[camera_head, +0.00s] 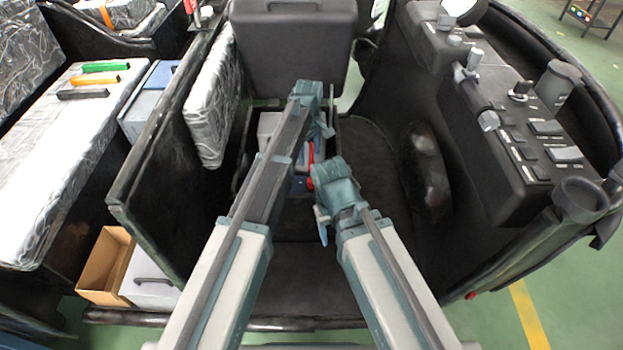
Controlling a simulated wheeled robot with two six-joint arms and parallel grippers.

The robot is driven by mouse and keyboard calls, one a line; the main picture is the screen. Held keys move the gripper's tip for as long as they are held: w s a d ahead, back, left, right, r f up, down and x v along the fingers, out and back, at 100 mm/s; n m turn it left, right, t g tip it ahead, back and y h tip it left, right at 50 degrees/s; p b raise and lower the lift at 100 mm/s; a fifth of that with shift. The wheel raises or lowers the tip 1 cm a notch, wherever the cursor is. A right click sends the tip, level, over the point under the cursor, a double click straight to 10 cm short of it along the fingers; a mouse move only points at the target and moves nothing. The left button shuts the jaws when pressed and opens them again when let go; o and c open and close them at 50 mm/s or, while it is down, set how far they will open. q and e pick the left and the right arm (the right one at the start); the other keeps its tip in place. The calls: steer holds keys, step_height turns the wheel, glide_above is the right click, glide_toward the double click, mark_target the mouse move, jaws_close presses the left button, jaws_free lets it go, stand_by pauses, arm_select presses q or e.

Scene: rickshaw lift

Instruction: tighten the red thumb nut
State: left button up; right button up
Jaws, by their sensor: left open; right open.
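My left gripper (322,122) is open in the middle of the view, above the rickshaw's dark cabin floor. My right gripper (319,198) is open, lower and nearer to me. Neither visibly holds anything. A narrow red part (311,157) shows between the two grippers, partly hidden by my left arm, above or in a box on the floor. I cannot tell whether it is the red thumb nut. A small red spot (471,295) also shows at the rickshaw's lower right edge, too small to identify.
A control console (510,130) with switches and knobs is at the right. A dark panel (165,165) stands at the left. Beyond it, green, orange and black handles lie on a plastic-wrapped seat (65,140). An open cardboard box (104,265) sits lower left.

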mark_target(312, 183)
arm_select(q)
steer(key=shift+w+d, duration=0.25)
steer(key=shift+d, duration=0.1)
steer(key=shift+f, duration=0.1)
step_height(312, 183, down, 14)
steer(key=b, duration=1.4)
steer(key=shift+r, duration=0.2)
jaws_close()
